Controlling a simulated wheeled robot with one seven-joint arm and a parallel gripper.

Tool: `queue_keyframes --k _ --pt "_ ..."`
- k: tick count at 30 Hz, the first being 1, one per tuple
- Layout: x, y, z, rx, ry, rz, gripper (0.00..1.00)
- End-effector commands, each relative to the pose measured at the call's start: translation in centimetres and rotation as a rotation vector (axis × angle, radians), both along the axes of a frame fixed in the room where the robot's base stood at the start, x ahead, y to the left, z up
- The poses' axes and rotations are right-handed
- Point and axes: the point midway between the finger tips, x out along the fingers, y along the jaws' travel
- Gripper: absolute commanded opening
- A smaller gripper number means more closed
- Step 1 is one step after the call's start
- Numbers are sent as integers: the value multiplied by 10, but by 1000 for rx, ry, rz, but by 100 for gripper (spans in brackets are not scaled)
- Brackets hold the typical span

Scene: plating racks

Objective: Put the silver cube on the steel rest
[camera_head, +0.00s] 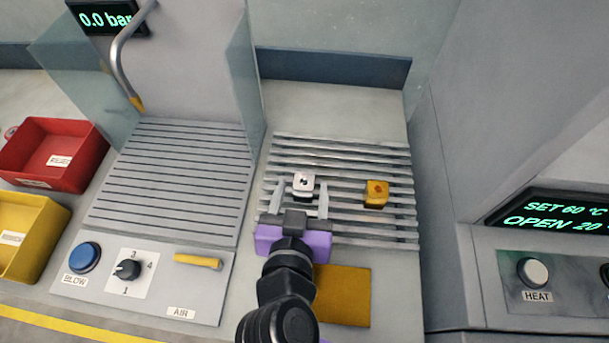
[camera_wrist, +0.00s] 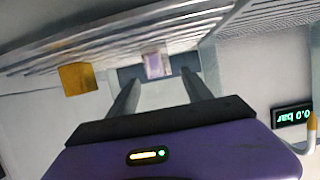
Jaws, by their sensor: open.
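The silver cube (camera_head: 304,182), with a dark mark on its face, appears to sit on the right-hand rack of steel bars (camera_head: 345,226). In the wrist view the cube (camera_wrist: 156,64) lies beyond the fingertips, near the middle of the gap. My gripper (camera_head: 301,190) is open, its two fingers on either side of the cube's line in the head view. In the wrist view the gripper (camera_wrist: 160,80) holds nothing, and I see no clear contact. A grey slatted plate (camera_head: 170,180) lies to the left; I cannot tell which slatted surface is the steel rest.
A gold cube (camera_head: 376,193) sits on the bars to the right of the silver cube. Red (camera_head: 60,150) and yellow (camera_head: 30,235) bins stand at far left. A clear screen (camera_head: 245,85) stands beside the left plate. A heater cabinet (camera_head: 520,240) closes off the right side.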

Motion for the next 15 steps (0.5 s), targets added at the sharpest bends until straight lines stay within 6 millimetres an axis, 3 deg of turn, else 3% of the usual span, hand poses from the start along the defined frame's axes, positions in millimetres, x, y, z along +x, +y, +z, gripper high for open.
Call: queue_keyframes --k 6,15 --pt "-37 2 13 1 -1 2 58" --pt "-53 2 19 -1 0 0 58"
